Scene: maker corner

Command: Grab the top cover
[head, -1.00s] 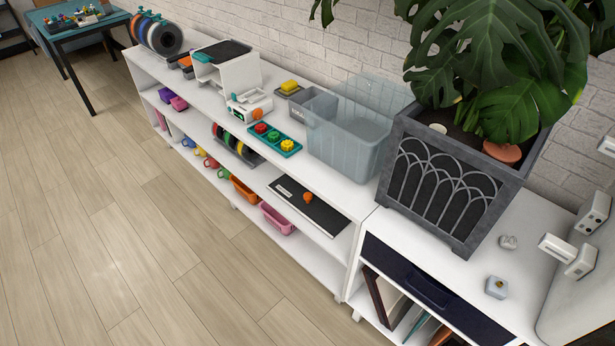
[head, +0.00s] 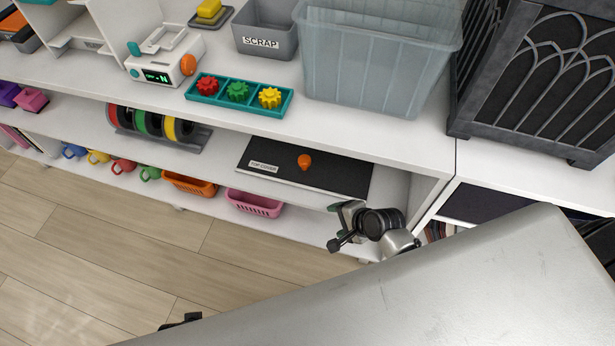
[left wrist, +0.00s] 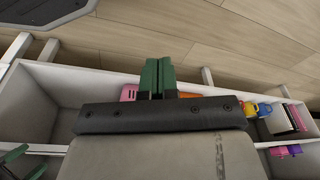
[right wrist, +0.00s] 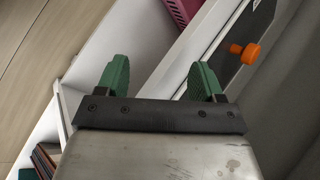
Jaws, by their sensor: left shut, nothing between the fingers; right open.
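The top cover (head: 340,175) is a flat black panel with a "TOP COVER" label and an orange knob (head: 304,162). It lies on the middle shelf of the white unit. My right gripper (head: 340,226) is open and empty in front of the shelf, right of and nearer than the cover, apart from it. In the right wrist view the green fingers (right wrist: 160,78) are spread, with the orange knob (right wrist: 250,53) beyond the right finger. My left gripper (left wrist: 158,78) is shut and empty in the left wrist view, above shelves with coloured items.
A pink basket (head: 254,204) and an orange basket (head: 190,185) stand on the lower shelf. A spool rack (head: 160,135) is left of the cover. Above are a gear tray (head: 240,93), a scrap bin (head: 267,42) and a clear tub (head: 375,75). My grey arm covers the lower right.

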